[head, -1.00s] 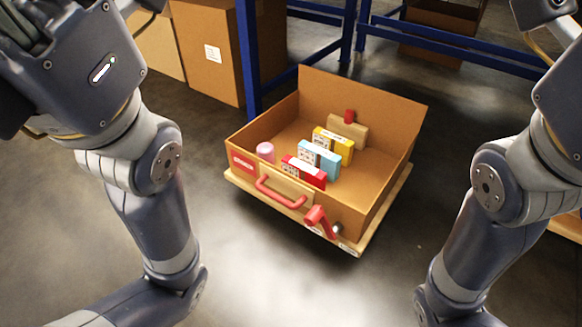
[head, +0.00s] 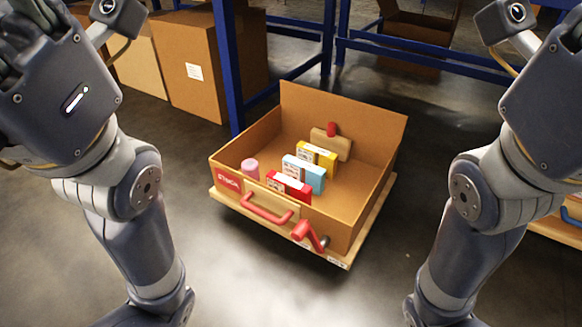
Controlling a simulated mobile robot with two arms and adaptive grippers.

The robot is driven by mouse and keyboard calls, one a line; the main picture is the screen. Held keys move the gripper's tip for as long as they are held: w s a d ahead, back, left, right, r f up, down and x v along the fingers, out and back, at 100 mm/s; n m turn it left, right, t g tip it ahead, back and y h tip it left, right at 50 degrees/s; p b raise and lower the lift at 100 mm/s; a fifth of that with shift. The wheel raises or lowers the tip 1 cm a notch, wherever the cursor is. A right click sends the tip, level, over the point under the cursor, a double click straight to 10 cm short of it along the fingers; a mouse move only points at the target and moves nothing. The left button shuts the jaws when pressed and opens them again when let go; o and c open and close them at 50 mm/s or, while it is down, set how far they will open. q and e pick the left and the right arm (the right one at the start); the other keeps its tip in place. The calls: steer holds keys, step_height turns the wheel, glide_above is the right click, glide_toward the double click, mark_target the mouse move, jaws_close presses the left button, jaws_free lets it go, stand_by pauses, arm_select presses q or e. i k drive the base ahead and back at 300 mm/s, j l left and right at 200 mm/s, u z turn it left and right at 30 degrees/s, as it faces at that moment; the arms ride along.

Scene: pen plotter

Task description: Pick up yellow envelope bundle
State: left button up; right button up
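The yellow envelope bundle (head: 318,157) stands inside an open cardboard box (head: 368,140) in the middle of the head view. It is the rearmost of three coloured bundles, behind a light blue bundle (head: 304,173) and a red bundle (head: 288,188). A tan block with a red knob (head: 331,143) stands just behind it. Both my arms come in from the sides, well apart from the box.
A pink cylinder (head: 250,168) stands in the box's left corner. A red handle (head: 266,209) and red crank (head: 309,235) stick out at the front. The box sits on a wooden base (head: 345,259). Blue rack frames (head: 228,70) and cartons (head: 191,62) stand behind. The floor in front is clear.

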mark_target(321, 158)
steer(key=i+j, duration=0.55)
steer(key=i+j+z, duration=0.15)
steer(key=i+j, duration=0.45)
steer(key=j, duration=0.15)
